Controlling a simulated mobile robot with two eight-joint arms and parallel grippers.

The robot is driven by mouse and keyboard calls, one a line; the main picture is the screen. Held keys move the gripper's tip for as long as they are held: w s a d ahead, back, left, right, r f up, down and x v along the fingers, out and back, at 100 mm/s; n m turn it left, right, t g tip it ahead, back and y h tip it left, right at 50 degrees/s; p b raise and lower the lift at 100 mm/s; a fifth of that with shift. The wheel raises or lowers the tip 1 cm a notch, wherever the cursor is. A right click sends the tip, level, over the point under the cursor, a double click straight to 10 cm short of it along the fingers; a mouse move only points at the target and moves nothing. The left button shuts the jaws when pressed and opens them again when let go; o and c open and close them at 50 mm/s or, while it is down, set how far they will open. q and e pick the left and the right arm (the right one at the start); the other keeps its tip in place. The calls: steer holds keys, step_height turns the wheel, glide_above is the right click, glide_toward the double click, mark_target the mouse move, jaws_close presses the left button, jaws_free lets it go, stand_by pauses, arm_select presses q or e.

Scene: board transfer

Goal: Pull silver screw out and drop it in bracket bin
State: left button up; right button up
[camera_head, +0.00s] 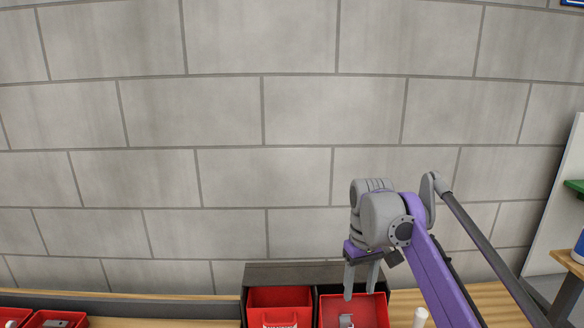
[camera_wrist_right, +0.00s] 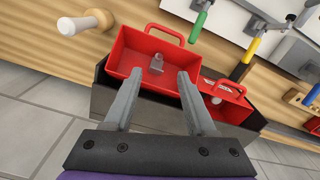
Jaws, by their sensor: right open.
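My right gripper (camera_head: 360,294) is open, pointing down above the right-hand red bin (camera_head: 370,313), with nothing visible between its fingers. In the right wrist view, the gripper's fingertips (camera_wrist_right: 160,74) spread across the near side of that bin (camera_wrist_right: 187,62). A small grey bracket-like part (camera_wrist_right: 157,64) lies inside; it also shows in the head view (camera_head: 346,321). A second red bin (camera_head: 278,298) stands beside it on the left; the right wrist view shows this bin too (camera_wrist_right: 232,110), with a pale thing at its front. I cannot make out a silver screw. My left gripper is out of view.
Both bins sit in a dark holder (camera_head: 292,272) on a wooden bench (camera_head: 490,297). A white peg or handle (camera_head: 420,317) stands to the right. More red bins (camera_head: 75,321) are at far left. Colored-handled tools (camera_wrist_right: 255,47) hang on a board. A block wall is behind.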

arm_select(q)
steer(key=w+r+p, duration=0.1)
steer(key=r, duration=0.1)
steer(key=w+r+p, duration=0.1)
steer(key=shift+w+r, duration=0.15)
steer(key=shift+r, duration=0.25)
arm_select(e)
step_height(320, 180, up, 11)
steer(key=shift+f, duration=0.1)
stand_by(0.4)
steer(key=s+d+f+m+t, duration=0.1)
steer(key=s+f+t, duration=0.2)
steer(key=s+f, duration=0.8)
steer(key=s+d+f+m+t, duration=0.2)
steer(key=s+f+t, duration=0.1)
steer(key=s+f, duration=0.8)
step_height(320, 180, down, 5)
steer(key=shift+s+r+m, duration=0.15)
steer(key=shift+s+m, duration=0.15)
steer(key=shift+s, duration=0.1)
